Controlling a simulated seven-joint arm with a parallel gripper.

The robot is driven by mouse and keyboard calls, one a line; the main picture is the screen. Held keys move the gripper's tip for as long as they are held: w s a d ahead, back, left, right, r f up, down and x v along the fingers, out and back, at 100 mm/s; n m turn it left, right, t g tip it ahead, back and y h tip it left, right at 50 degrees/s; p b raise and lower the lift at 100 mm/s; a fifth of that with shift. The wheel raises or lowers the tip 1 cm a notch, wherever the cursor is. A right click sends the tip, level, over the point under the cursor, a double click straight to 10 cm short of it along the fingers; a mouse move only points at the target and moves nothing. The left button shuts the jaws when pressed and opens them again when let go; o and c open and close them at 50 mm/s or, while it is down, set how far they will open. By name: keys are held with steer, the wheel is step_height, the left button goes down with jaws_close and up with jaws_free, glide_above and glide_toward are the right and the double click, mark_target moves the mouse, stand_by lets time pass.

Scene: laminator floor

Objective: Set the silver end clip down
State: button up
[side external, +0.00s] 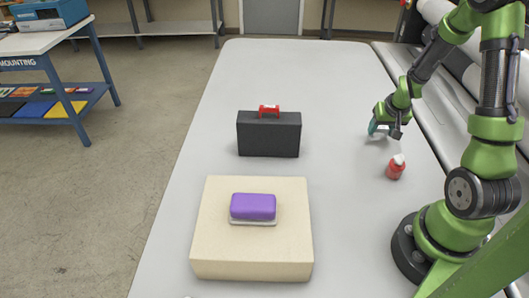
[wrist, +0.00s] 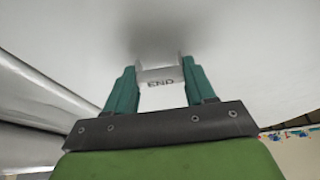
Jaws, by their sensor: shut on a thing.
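In the side view my gripper (side external: 378,128) is low over the right part of the grey table (side external: 340,85), beyond the red bottle. The clip is too small to make out there. A dark blurred shadow lies just ahead of the clip in the wrist view. I cannot tell whether the clip touches the table.
A red bottle with a white cap (side external: 396,168) stands near my gripper. A black case with a red handle (side external: 269,134) stands left of it. A purple block (side external: 253,206) rests on a cream box (side external: 215,250) in front. The table between case and gripper is clear.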

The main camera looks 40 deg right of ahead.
steer(key=shift+f, duration=0.2)
steer(key=o, duration=1)
steer(key=v, duration=1.2)
steer(key=a+r+n+t+y, duration=0.1)
steer(key=a+r, duration=0.3)
steer(key=a, duration=0.4)
steer(key=s+a+r+n+t+y, duration=0.1)
steer(key=a+r, duration=0.3)
steer(key=a, duration=0.5)
steer(key=s+a+r+n+t+y, duration=0.1)
steer(key=a+r+n+t+y, duration=0.1)
steer(key=a, duration=0.7)
step_height(320, 180, up, 3)
steer(key=shift+f+n+y, duration=0.15)
steer(key=shift+n+y, duration=0.35)
steer(key=shift+y, duration=0.1)
